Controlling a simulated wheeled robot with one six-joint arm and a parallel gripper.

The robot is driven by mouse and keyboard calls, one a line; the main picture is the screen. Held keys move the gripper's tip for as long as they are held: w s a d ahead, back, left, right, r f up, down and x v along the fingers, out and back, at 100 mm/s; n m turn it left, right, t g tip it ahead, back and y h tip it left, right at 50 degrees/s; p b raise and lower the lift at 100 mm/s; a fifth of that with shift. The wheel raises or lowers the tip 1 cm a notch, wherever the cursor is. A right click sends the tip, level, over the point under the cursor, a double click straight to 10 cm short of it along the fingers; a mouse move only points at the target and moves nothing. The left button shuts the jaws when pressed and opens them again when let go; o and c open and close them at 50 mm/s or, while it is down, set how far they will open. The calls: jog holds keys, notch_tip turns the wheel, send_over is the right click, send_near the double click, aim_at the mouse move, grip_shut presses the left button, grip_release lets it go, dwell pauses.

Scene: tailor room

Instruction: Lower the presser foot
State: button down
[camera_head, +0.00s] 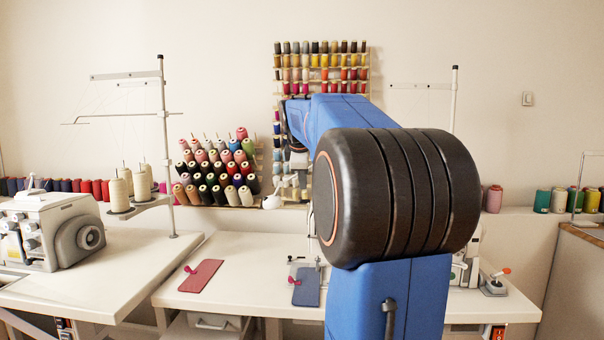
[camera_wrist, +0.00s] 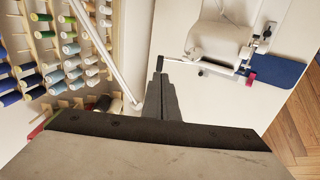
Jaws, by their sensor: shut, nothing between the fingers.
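The white sewing machine (camera_wrist: 215,43) stands on the white table in the wrist view. Its needle and presser foot area (camera_wrist: 245,62) is small there, and I cannot tell the foot's height. A thin metal lever with a dark knob (camera_wrist: 201,72) sticks out near the machine's head. Blue fabric (camera_wrist: 278,70) lies by the needle area, with a small red piece (camera_wrist: 251,77) beside it. The fabric also shows in the head view (camera_head: 307,287). My gripper (camera_wrist: 158,75) is shut and empty, with its tips left of the knob and apart from it. My arm hides much of the machine in the head view.
Thread racks (camera_head: 216,170) stand behind the table, and spools (camera_wrist: 66,48) are close on the left of the wrist view. A thread stand pole (camera_head: 164,140) rises at left. Another machine (camera_head: 50,232) stands far left. Red fabric (camera_head: 201,276) lies on the table.

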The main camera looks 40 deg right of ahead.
jog(key=x, duration=0.7)
